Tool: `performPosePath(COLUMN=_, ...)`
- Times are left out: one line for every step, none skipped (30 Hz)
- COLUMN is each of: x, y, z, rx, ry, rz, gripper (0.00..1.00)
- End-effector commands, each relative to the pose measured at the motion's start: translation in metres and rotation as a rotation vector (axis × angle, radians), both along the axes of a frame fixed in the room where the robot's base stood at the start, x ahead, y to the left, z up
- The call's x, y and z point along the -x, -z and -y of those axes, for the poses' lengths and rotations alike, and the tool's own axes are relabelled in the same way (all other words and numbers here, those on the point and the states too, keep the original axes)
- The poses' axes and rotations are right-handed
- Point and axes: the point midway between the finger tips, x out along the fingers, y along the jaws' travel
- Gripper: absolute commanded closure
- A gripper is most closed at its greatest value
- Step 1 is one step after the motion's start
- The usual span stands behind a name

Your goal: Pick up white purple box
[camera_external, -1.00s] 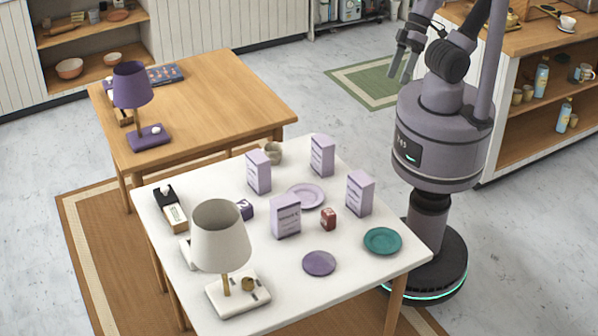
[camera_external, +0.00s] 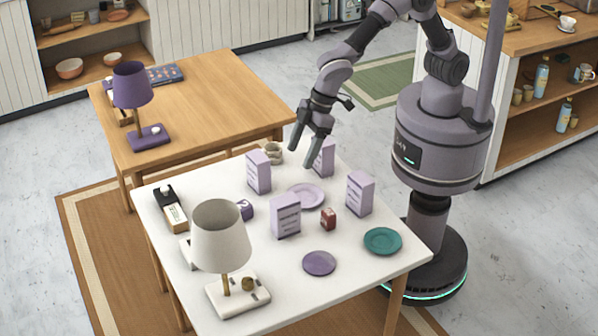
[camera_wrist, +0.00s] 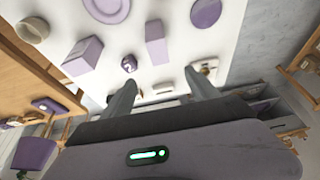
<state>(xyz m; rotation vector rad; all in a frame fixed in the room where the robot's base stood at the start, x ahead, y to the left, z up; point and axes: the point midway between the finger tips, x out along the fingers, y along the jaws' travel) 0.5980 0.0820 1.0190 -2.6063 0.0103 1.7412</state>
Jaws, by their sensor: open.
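Several white and pale purple boxes stand upright on the white table (camera_external: 215,300): a back left box (camera_external: 258,172), a back right box (camera_external: 324,160) partly hidden by my gripper, a front box (camera_external: 285,216) and a right box (camera_external: 360,193). My gripper (camera_external: 301,157) is open and empty, above the back edge of the table between the two back boxes in the picture. In the wrist view, my gripper's fingers (camera_wrist: 160,80) are spread with nothing between them. Two pale purple boxes show there, one at left (camera_wrist: 84,56) and one near the centre (camera_wrist: 155,45).
A wooden table (camera_external: 205,105) stands behind.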

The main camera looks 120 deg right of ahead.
Motion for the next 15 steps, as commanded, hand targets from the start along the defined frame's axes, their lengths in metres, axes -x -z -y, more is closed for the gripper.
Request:
performPosePath(x=-0.004, y=0.009, z=-0.001, rx=0.002, ry=-0.003, rz=-0.002, gripper=0.31)
performPosePath(x=-0.006, y=0.016, z=-0.001, rx=0.004, ry=-0.005, rz=-0.003, gripper=0.31)
performPosePath(x=-0.01, y=0.025, z=-0.001, rx=0.004, ry=-0.005, rz=-0.002, gripper=0.31)
performPosePath(x=-0.013, y=0.034, z=-0.001, rx=0.004, ry=-0.005, rz=-0.003, gripper=0.31)
performPosePath(x=-0.016, y=0.044, z=-0.001, rx=0.004, ry=-0.005, rz=-0.004, gripper=0.31)
performPosePath(x=-0.02, y=0.057, z=-0.001, rx=0.004, ry=-0.005, rz=-0.004, gripper=0.31)
performPosePath(x=-0.024, y=0.065, z=-0.001, rx=0.004, ry=-0.005, rz=-0.003, gripper=0.31)
performPosePath(x=-0.027, y=0.074, z=0.0, rx=0.004, ry=-0.005, rz=-0.004, gripper=0.31)
performPosePath(x=-0.032, y=0.084, z=0.0, rx=0.004, ry=-0.004, rz=-0.003, gripper=0.31)
performPosePath(x=-0.035, y=0.092, z=0.0, rx=0.004, ry=-0.004, rz=-0.004, gripper=0.31)
performPosePath(x=-0.037, y=0.098, z=0.0, rx=0.004, ry=-0.004, rz=-0.004, gripper=0.31)
performPosePath(x=-0.041, y=0.105, z=0.0, rx=0.004, ry=-0.004, rz=-0.003, gripper=0.31)
performPosePath(x=-0.043, y=0.109, z=0.0, rx=0.004, ry=-0.004, rz=-0.002, gripper=0.31)
performPosePath(x=-0.044, y=0.113, z=0.0, rx=0.004, ry=-0.004, rz=-0.002, gripper=0.31)
performPosePath(x=-0.046, y=0.116, z=0.0, rx=0.004, ry=-0.004, rz=-0.002, gripper=0.31)
